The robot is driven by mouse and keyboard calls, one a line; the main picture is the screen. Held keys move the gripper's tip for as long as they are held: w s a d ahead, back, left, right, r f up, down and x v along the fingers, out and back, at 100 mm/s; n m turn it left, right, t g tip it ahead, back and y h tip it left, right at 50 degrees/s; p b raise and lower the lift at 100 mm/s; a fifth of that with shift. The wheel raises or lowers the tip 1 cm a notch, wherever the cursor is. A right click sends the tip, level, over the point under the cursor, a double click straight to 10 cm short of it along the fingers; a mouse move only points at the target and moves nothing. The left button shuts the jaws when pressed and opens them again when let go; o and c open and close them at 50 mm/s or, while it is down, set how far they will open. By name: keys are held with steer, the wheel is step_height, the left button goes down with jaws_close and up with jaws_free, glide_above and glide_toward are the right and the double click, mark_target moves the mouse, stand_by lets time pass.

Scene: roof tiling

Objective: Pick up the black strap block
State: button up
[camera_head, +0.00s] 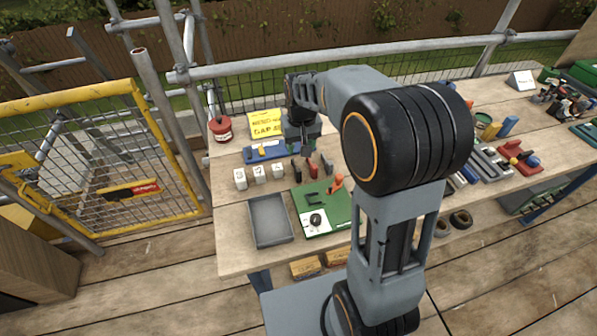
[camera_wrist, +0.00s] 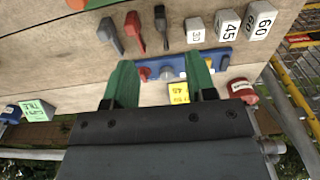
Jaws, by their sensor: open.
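The black strap block (camera_wrist: 161,24) stands on the wooden bench in the wrist view, to the right of a similar red block (camera_wrist: 135,28) and a grey one (camera_wrist: 108,33). In the head view the black strap block (camera_head: 296,173) is at the left end of that row. My gripper (camera_wrist: 160,75) is open, with its two green fingers apart and no object held between them. The black block lies beyond the fingertips in the wrist view, apart from them. In the head view my gripper (camera_head: 301,138) is over the back of the bench, partly hidden by my arm.
White numbered blocks (camera_wrist: 228,25) stand beside the black block. A blue tool (camera_wrist: 185,65) lies near the fingertips, with a yellow sign (camera_head: 266,123) and red container (camera_head: 221,128) behind. A grey tray (camera_head: 253,219) and green board (camera_head: 336,196) lie in front.

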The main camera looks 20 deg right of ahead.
mark_target(298, 169)
steer(key=shift+g, duration=0.3)
steer(key=w+f, duration=0.1)
steer(key=f, duration=0.2)
steer(key=w+f, duration=0.1)
steer(key=f, duration=0.2)
steer(key=w+f, duration=0.1)
steer(key=f, duration=0.2)
steer(key=shift+f+p, duration=0.35)
steer(key=shift+w+d+f+p, duration=0.1)
steer(key=shift+f+p, duration=0.45)
steer(key=shift+f, duration=2.65)
steer(key=shift+c, duration=0.3)
jaws_close()
